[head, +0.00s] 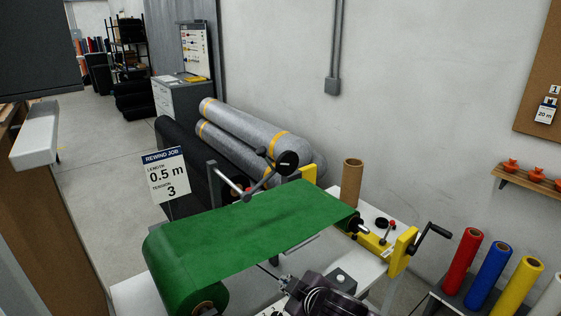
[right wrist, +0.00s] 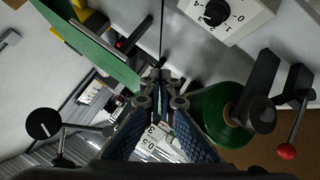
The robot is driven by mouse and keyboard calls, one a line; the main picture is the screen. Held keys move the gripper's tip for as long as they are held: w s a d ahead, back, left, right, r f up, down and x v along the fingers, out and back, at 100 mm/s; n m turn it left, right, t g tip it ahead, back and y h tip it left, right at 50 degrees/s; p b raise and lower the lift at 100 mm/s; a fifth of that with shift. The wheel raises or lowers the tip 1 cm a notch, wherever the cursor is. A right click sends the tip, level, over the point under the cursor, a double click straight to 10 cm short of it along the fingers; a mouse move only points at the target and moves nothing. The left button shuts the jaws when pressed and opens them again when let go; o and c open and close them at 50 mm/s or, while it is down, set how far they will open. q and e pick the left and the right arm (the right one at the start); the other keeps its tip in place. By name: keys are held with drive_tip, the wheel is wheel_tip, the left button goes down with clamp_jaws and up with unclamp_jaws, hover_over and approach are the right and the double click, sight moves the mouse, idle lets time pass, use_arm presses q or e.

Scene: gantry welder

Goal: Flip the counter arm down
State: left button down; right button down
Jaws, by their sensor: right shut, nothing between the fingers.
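The counter arm (head: 262,180) is a dark link on a metal cross bar at the far edge of the green sheet (head: 250,225). It slants up from the bar, and a round black disc (head: 288,162) sits at its upper end, above the sheet. A round black disc on an arm also shows in the right wrist view (right wrist: 43,124), at the left. My right gripper (head: 284,282) is low in the head view, on the near side of the sheet and apart from the counter arm. Its fingertips meet in the right wrist view (right wrist: 161,76), shut and empty. My left gripper is out of view.
A yellow bracket with a black crank (head: 432,235) and a cardboard tube (head: 352,182) are at the right. A job sign (head: 166,175) stands behind the sheet. Open space lies above the sheet.

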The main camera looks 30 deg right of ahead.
drive_tip(key=w+d+r+n+t, duration=0.1)
drive_tip(key=w+d+r, duration=0.2)
drive_tip(key=r, duration=0.4)
drive_tip(key=w+d+r+n+t, duration=0.1)
drive_tip(key=w+d+r+t, duration=0.1)
drive_tip(key=r, duration=0.6)
drive_tip(key=w+d+r+n+t, duration=0.2)
drive_tip(key=w+d+r, duration=0.2)
drive_tip(key=r, duration=0.4)
drive_tip(key=shift+w+h, duration=0.3)
drive_tip(key=shift+w, duration=0.45)
